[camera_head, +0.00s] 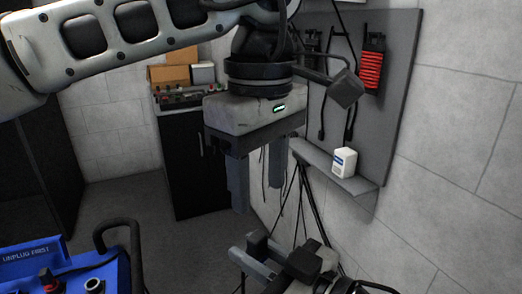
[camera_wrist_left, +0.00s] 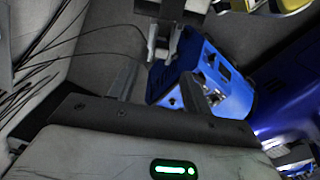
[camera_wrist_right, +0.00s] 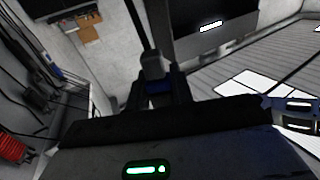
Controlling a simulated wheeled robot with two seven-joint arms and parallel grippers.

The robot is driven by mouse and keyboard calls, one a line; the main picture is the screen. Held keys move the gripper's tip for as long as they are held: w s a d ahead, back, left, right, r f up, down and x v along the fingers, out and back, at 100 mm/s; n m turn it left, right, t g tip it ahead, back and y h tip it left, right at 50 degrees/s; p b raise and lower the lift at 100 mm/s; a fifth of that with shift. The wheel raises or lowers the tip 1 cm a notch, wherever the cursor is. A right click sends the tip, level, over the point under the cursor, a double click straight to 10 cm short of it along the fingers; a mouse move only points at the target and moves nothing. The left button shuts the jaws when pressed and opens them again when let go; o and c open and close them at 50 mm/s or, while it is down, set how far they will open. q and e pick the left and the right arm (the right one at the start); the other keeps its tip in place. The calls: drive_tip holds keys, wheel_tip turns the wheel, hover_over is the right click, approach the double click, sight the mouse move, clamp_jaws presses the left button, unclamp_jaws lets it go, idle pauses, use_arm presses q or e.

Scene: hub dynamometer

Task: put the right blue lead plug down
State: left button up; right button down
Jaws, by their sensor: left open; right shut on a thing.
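The right blue lead plug (camera_wrist_right: 153,64) shows in the right wrist view as a small grey body with a bit of blue below it and a dark lead rising from it. My right gripper (camera_wrist_right: 157,82) is shut on it; its jaws hide part of it. In the head view my right gripper (camera_head: 256,256) is low at the bottom middle, and I cannot make out the plug there. My left gripper (camera_head: 257,182) hangs above it, pointing down, open and empty. In the left wrist view its fingers (camera_wrist_left: 158,88) stand apart.
A blue unit (camera_head: 72,262) labelled "UNPLUG FIRST" stands at the lower left, with a red-topped part, a round socket and a black handle (camera_head: 120,226). A grey wall panel holds a red coiled cable (camera_head: 371,70) and a shelf with a white box (camera_head: 344,161). A dark cabinet (camera_head: 181,160) stands behind.

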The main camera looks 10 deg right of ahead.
sight(260, 234)
use_arm(q)
wheel_tip(260, 234, down, 8)
idle(0.4)
clamp_jaws()
use_arm(e)
drive_tip(key=c, duration=1.1)
unclamp_jaws()
drive_tip(key=shift+c, duration=0.2)
drive_tip(key=shift+f, duration=0.1)
